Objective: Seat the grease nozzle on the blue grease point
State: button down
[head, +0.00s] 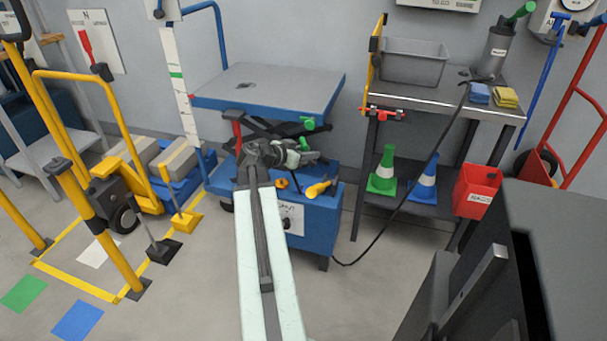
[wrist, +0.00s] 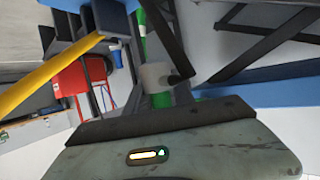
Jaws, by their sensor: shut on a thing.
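My gripper (head: 305,157) is at the end of the outstretched arm, in front of the blue lift cart and just below its raised top. I cannot make out the blue grease point in either view, nor whether the nozzle touches anything.
The lift cart (head: 268,86) carries a green knob (head: 308,124) and a yellow handle (head: 320,188). A black hose (head: 398,215) runs from the canister (head: 494,52) on the right bench to the floor by the cart. Cones and a red bin (head: 476,190) are at right.

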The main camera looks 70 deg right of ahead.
jog(key=b, duration=0.4)
send_over(307, 186)
notch_tip(307, 186, down, 5)
jog(key=shift+d+f, duration=0.1)
jog(key=shift+d, duration=0.05)
notch_tip(307, 186, down, 6)
jog(key=b, duration=0.5)
jog(key=shift+b, duration=0.35)
jog(key=shift+f+b, duration=0.4)
jog(key=shift+b, duration=0.1)
dwell(0.6)
jog(key=c, duration=1.3)
grip_release()
jog(key=shift+c, duration=0.2)
jog(key=shift+a, duration=0.2)
